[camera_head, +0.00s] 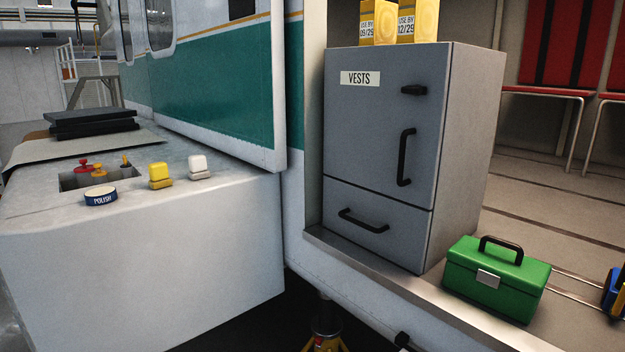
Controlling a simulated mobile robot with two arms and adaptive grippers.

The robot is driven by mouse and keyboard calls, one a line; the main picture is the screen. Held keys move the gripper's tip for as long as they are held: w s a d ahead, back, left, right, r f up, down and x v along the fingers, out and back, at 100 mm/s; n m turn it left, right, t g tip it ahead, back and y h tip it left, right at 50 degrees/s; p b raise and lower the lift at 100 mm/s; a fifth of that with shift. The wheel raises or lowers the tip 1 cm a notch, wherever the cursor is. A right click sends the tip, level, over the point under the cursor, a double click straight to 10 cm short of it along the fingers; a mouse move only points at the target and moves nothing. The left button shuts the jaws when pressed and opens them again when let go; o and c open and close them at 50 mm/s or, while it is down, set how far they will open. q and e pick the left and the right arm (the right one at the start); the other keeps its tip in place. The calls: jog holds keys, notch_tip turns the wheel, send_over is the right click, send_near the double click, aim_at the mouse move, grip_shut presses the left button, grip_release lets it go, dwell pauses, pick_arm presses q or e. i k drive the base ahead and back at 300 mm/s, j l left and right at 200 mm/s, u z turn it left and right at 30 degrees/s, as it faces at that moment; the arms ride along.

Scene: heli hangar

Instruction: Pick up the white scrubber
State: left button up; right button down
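The white scrubber (198,167) stands on the light grey surface (140,240) at the left, near its right end. It looks like a small block with a wider base and a narrower upper part. A yellow scrubber of similar shape (160,175) stands just left of it, with a small gap between them. Neither of my grippers is in view.
A round polish tin (101,196) and a recess with red, orange and yellow-topped items (98,172) lie left of the scrubbers. Dark flat pads (92,122) lie behind. A grey vests cabinet (385,145) and green toolbox (495,280) stand at the right.

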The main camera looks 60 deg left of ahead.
aim_at(198, 163)
jog(key=u, duration=2.75)
jog(key=z, duration=1.45)
jog(key=u, duration=1.4)
jog(key=i+j, duration=0.6)
jog(key=i+j+u, duration=0.05)
jog(key=i, duration=0.05)
